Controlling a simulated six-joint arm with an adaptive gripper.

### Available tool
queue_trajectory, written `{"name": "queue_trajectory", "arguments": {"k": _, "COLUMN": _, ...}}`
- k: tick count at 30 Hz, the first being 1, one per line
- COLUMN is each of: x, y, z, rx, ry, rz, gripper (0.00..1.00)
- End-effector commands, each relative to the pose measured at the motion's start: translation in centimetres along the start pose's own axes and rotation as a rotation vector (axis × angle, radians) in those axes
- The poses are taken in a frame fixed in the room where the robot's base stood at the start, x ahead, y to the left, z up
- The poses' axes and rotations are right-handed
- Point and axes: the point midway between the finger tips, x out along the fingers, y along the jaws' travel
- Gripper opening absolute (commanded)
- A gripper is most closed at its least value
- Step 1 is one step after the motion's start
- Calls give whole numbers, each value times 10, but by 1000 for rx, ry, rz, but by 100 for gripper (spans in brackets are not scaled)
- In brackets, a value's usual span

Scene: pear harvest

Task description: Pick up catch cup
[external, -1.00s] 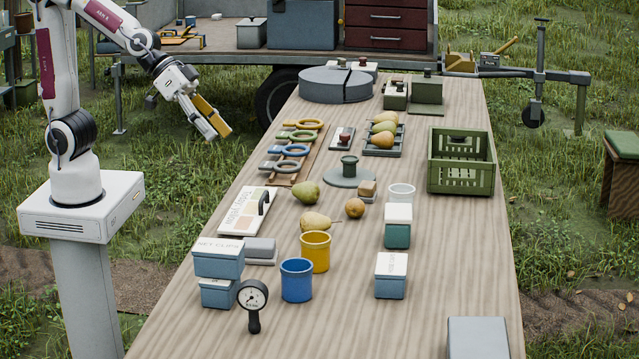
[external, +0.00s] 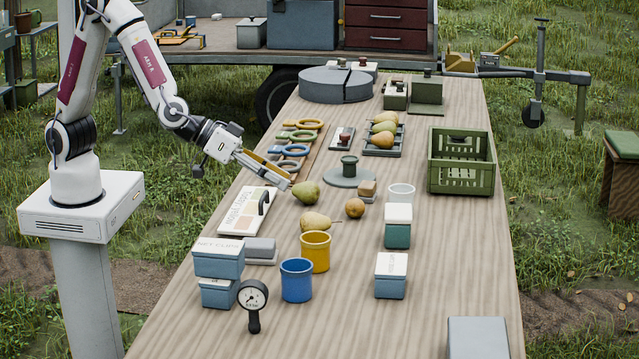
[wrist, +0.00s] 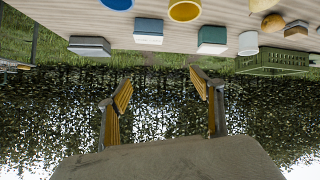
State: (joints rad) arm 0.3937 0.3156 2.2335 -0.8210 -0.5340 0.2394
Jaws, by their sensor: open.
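Three cups stand upright on the table: a blue cup (external: 297,281), a yellow cup (external: 315,252) and a white cup (external: 401,193). I cannot tell which is the catch cup. In the wrist view the blue cup (wrist: 117,4), the yellow cup (wrist: 185,10) and the white cup (wrist: 248,43) show along the top edge. My gripper (external: 283,178) is open and empty, above the table's left side and up-left of all three cups in the external view. Its spread fingers (wrist: 163,92) show in the wrist view with nothing between them.
A green pear (external: 306,193) appears just beyond my fingertips, with a yellow pear (external: 314,221) below it. Coloured ring tools (external: 290,150) lie at the left edge. Lidded boxes (external: 391,275) flank the cups. A green crate (external: 461,179) stands right. The table's front middle is clear.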

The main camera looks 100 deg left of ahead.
Motion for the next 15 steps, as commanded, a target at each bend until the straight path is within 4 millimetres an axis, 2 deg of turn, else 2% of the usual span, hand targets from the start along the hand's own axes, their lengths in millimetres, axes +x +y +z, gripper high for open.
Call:
{"name": "queue_trajectory", "arguments": {"k": 6, "x": 28, "y": -10, "z": 21, "rx": 17, "ry": 60, "rz": -96, "gripper": 66}}
{"name": "queue_trajectory", "arguments": {"k": 15, "x": 51, "y": -29, "z": 49, "rx": 64, "ry": 149, "rz": -234, "gripper": 66}}
